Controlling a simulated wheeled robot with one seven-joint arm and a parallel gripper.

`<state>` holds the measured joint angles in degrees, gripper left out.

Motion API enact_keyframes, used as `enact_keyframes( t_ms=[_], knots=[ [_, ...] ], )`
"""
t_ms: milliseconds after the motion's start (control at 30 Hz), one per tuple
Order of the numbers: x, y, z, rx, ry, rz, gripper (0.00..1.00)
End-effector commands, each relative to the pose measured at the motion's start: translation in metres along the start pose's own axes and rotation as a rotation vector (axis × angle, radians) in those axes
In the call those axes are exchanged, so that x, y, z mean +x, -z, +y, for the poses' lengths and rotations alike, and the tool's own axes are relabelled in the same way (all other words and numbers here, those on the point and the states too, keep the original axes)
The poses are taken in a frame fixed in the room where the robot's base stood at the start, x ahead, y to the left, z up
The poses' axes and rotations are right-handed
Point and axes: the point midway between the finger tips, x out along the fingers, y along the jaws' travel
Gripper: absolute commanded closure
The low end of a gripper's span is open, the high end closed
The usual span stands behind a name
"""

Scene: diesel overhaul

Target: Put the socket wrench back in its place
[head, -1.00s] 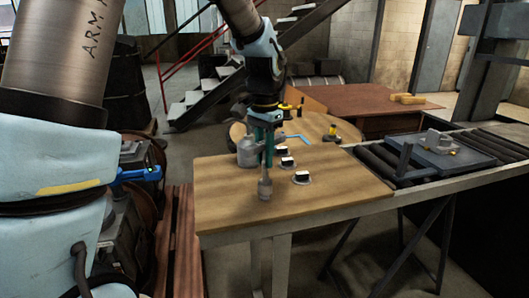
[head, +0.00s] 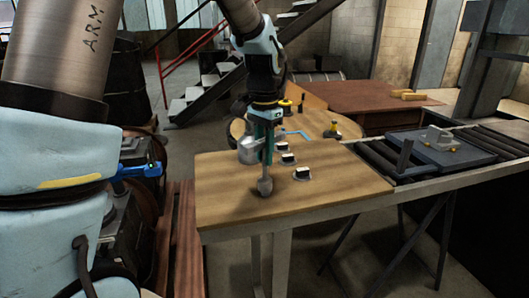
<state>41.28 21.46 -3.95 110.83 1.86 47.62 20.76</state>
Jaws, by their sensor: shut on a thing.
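My gripper (head: 266,150) points straight down over the wooden table (head: 225,196), left of its middle. It is shut on a grey tool (head: 265,186), which appears to be the socket wrench. The tool hangs upright below the jaws with its wider, rounded end down, close above or touching the tabletop; I cannot tell which. Its upper part is hidden by the fingers. A thin blue L-shaped thing (head: 300,134) lies on the round wooden table behind; I cannot tell if it is a tool or a marking.
A grey can (head: 247,150) stands just behind and left of my gripper. Two small black-and-white pieces on round bases, one nearer (head: 302,174) and one farther (head: 287,159), stand to its right. A roller conveyor with a grey plate (head: 432,154) adjoins at right. The table's front is clear.

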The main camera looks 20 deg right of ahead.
Motion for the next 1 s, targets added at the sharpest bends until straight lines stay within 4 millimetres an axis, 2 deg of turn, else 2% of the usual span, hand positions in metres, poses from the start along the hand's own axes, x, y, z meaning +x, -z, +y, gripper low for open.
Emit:
enact_keyframes(
  t_ms=[533, 567, 600, 867, 1000],
  knots=[
    [0.021, 0.0, 0.0, 0.0, 0.001, 0.001, 1.0],
    [0.02, 0.0, 0.0, 0.0, 0.001, 0.002, 0.74],
    [0.02, 0.0, 0.0, 0.0, 0.001, 0.002, 0.7],
    [0.02, 0.0, 0.0, 0.0, 0.0, 0.001, 0.4],
    [0.02, 0.0, 0.0, 0.0, 0.0, 0.0, 0.4]
  ],
)
